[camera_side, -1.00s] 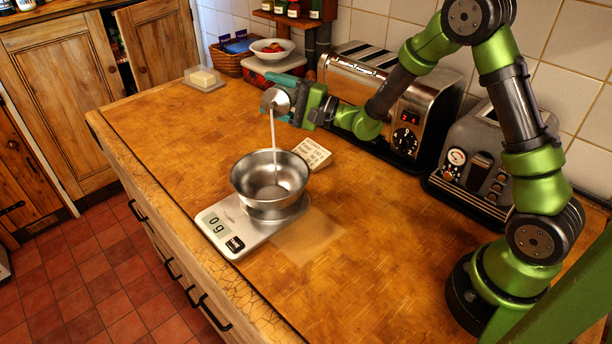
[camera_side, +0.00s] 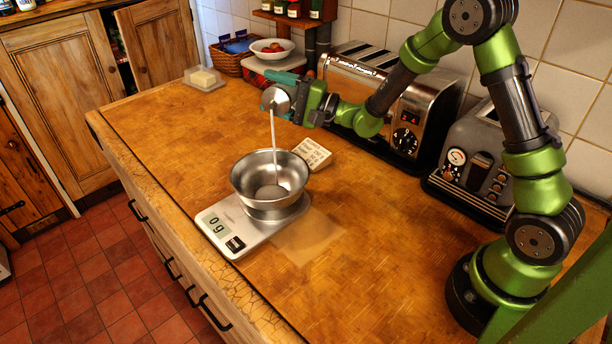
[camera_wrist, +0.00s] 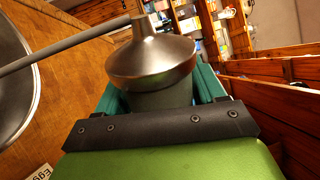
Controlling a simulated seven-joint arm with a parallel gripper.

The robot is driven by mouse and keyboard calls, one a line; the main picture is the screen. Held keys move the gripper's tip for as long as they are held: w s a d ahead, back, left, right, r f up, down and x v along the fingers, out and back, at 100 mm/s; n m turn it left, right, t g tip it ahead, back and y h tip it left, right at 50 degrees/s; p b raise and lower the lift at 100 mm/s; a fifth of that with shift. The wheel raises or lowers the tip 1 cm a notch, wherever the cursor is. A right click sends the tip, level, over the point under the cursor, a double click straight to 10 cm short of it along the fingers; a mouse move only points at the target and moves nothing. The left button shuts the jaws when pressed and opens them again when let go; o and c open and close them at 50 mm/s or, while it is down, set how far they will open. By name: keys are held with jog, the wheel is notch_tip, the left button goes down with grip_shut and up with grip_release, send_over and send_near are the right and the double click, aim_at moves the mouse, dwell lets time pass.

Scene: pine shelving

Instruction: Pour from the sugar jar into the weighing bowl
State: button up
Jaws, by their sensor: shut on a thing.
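My gripper (camera_side: 290,94) is shut on the sugar jar (camera_side: 276,99), its teal fingers on both sides of it. The jar is tipped with its metal spout top toward the bowl. A thin pale stream (camera_side: 273,132) falls from the spout into the steel weighing bowl (camera_side: 247,188). A small greyish patch shows on the bowl's floor. The bowl stands on a flat scale (camera_side: 228,228) whose display reads 0 g. In the wrist view the jar's metal top (camera_wrist: 150,62) sits between the fingers, and part of the bowl (camera_wrist: 14,85) shows at left.
A small printed card block (camera_side: 312,154) stands just behind the bowl. A steel toaster (camera_side: 345,88) and a grey appliance (camera_side: 480,165) line the tiled wall. A butter dish (camera_side: 204,79) sits at the far left corner. The left worktop is clear.

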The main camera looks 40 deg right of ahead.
jog(key=shift+r+n, duration=0.4)
jog(key=shift+n, duration=0.2)
dwell(4.4)
jog(key=shift+f, duration=0.1)
dwell(0.3)
jog(key=shift+f+m, duration=0.3)
jog(key=shift+m, duration=0.5)
jog(key=shift+r+n, duration=0.1)
jog(key=shift+n, duration=0.2)
dwell(1.5)
